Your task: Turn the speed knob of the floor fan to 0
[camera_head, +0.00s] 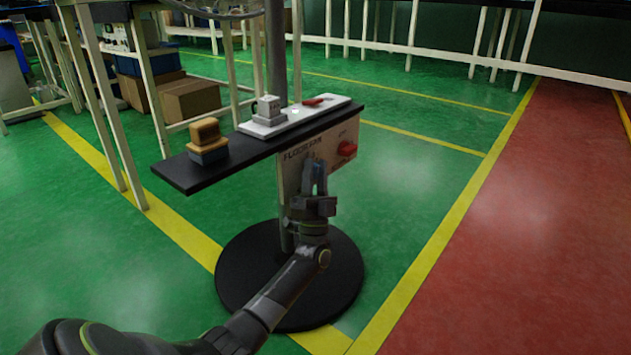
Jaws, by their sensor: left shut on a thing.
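The floor fan's pale control box (291,175) stands on a post above a round black base (237,270). Its front bears printed lettering and a red knob (347,148) at the right side. My left gripper (315,164) comes up from below and is at the front of the box, left of the red knob and apart from it. Its fingers are shut on the speed knob, which they almost wholly hide, so its pointer and the scale cannot be read. My right gripper is not in view.
A black shelf (178,174) tops the box, with a tan-and-dark block (207,139) and a white tray (333,103) holding a grey device (268,108) and a red item (313,101). The fan's pole (276,50) rises behind. Cardboard boxes (190,100) stand behind left. Floor at right is clear.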

